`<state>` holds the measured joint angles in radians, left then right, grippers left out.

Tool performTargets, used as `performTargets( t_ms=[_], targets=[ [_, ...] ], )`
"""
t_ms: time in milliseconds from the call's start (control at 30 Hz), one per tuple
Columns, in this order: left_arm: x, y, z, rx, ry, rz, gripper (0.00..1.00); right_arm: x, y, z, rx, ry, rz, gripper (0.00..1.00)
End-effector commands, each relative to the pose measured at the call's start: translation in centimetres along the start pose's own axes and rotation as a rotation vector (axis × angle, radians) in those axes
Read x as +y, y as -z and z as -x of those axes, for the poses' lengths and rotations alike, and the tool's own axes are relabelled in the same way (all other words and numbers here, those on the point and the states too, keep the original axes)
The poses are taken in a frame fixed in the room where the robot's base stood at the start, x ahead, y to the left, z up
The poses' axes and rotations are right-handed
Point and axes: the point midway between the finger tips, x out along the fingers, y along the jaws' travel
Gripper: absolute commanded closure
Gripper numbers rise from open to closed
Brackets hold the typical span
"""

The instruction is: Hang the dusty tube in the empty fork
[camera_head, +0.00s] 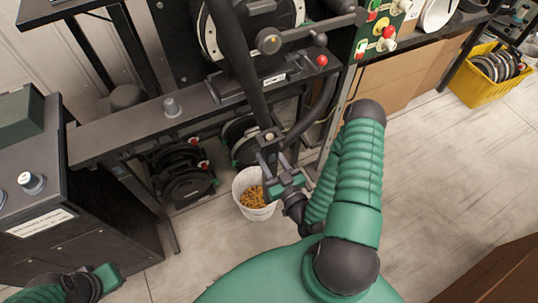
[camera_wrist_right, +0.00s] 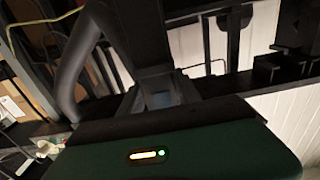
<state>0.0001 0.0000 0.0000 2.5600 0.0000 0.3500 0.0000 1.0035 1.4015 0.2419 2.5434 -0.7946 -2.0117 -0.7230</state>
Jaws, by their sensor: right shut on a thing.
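A long dark grey tube (camera_head: 238,62) comes down from the top of the seed meter in the head view. Its lower end reaches my right gripper (camera_head: 270,161), which is shut on it, above and beside the white bucket. In the right wrist view a dark tube (camera_wrist_right: 152,38) runs up from between the jaws, whose tips are mostly hidden. A second grey tube (camera_head: 322,108) curves down to the right of the first; I cannot tell whether it is dusty. I cannot pick out the empty fork for sure. My left gripper (camera_head: 97,282) is at the lower left, its jaws unclear.
A white bucket (camera_head: 245,184) of yellowish seed stands on the floor below. A dark metal beam (camera_head: 130,134) crosses behind the gripper, with black discs (camera_head: 188,188) under it. A dark cabinet (camera_head: 60,200) is at left, a yellow crate (camera_head: 475,88) at far right.

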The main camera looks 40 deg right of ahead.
Motion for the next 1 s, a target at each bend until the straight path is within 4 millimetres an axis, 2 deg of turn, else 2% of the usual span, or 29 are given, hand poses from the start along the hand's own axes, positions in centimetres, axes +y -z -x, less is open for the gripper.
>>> performTargets(
  t_ms=[167, 1000],
  targets=[
    [0.0, 0.0, 0.1, 0.0, 0.0, 0.0, 1.0, 0.1, 0.0, 0.2, -0.001, -0.001, 0.0, 1.0],
    [0.0, 0.5, 2.1, 0.0, 0.0, 0.0, 1.0, 0.0, 0.1, 5.2, -0.001, -0.002, 0.0, 1.0]
  ],
)
